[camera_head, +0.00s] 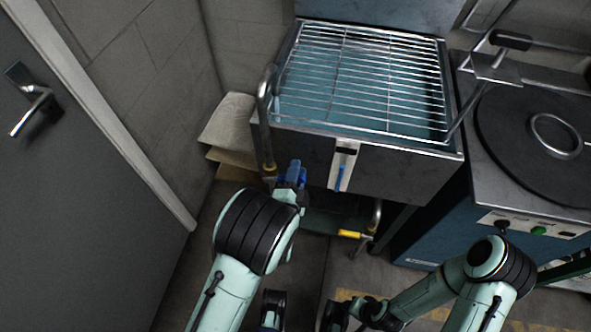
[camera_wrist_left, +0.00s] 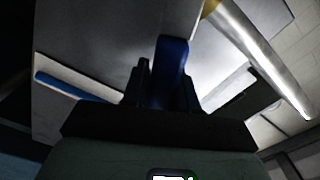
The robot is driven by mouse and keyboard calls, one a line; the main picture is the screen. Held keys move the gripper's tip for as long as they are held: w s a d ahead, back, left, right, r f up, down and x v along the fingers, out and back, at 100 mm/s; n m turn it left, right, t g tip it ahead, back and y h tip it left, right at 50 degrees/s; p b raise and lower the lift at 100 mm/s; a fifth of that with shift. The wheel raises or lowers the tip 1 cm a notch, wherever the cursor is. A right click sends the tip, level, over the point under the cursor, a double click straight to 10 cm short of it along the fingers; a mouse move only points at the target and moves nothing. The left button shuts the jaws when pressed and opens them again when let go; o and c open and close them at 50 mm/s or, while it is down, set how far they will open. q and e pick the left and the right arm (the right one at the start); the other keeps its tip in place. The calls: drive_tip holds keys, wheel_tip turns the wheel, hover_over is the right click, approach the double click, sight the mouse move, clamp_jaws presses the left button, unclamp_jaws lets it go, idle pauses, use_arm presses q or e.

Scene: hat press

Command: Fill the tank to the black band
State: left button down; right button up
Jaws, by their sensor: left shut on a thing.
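The metal tank (camera_head: 290,155) stands at the back centre, with bluish water (camera_head: 300,108) under a wire rack. A pale level gauge (camera_head: 345,160) is on its front; its blue column (camera_head: 339,180) ends below the black band (camera_head: 347,151). My left gripper (camera_head: 291,178) is at the tank's front left, below the curved metal pipe (camera_head: 264,100). It is shut on a blue handle, which stands between its fingers in the left wrist view (camera_wrist_left: 172,70). The gauge's blue strip also shows there (camera_wrist_left: 72,86). My right gripper (camera_head: 338,315) is low at the bottom edge; its fingers are unclear.
A yellow-handled valve (camera_head: 350,234) sits below the tank. A machine with a round dark plate (camera_head: 510,125) and front knobs stands close on the right. A grey door (camera_head: 60,190) is on the left. Cardboard (camera_head: 228,125) leans beside the tank. Some floor is clear in front.

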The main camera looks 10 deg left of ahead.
idle(0.3)
use_arm(q)
drive_tip(key=c, duration=1.2)
unclamp_jaws()
drive_tip(key=shift+w, duration=0.1)
drive_tip(key=shift+c, duration=0.2)
drive_tip(key=s+p, duration=0.7)
drive_tip(key=s, duration=0.6)
drive_tip(key=shift+s+a, duration=0.2)
drive_tip(key=shift+a, duration=0.05)
use_arm(e)
drive_tip(key=s+a+r+g+y, duration=0.1)
drive_tip(key=s+a+r+g, duration=0.1)
drive_tip(key=s+r, duration=0.4)
drive_tip(key=shift+s+a+r, duration=0.15)
drive_tip(key=shift+r, duration=0.35)
